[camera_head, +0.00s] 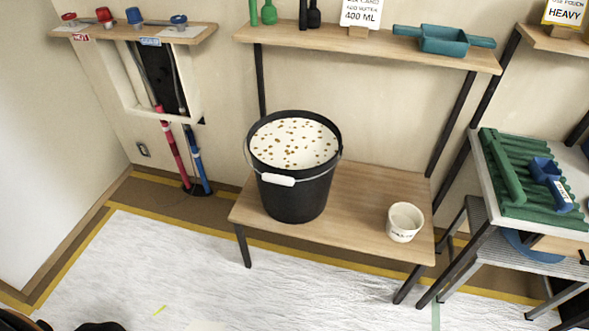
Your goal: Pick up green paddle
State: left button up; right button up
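A long green bar-shaped piece (503,168), which looks like the paddle, lies along the left side of a ribbed green mat (527,207) on the white-topped table at the right. I cannot tell its full shape from here. A teal scoop-like tool (443,40) with a handle at each end lies on the upper shelf. At the bottom left edge, dark cut-off shapes seem to be part of my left arm, and no fingertips show clearly. My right gripper is not in view. Nothing is seen held.
A black bucket (294,199) of speckled white material and a white cup (404,222) stand on the low wooden bench (356,195). A blue tool (550,180) lies on the mat. Green and black bottles stand on the upper shelf (350,41).

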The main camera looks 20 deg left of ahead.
aim_at(491, 137)
jog(key=i+l+z, duration=0.2)
jog(key=z, duration=0.2)
jog(key=i+l+z, duration=0.1)
jog(key=i+z, duration=0.15)
jog(key=z, duration=0.15)
jog(key=i+z, duration=0.2)
jog(key=z, duration=0.2)
jog(key=i+l, duration=0.05)
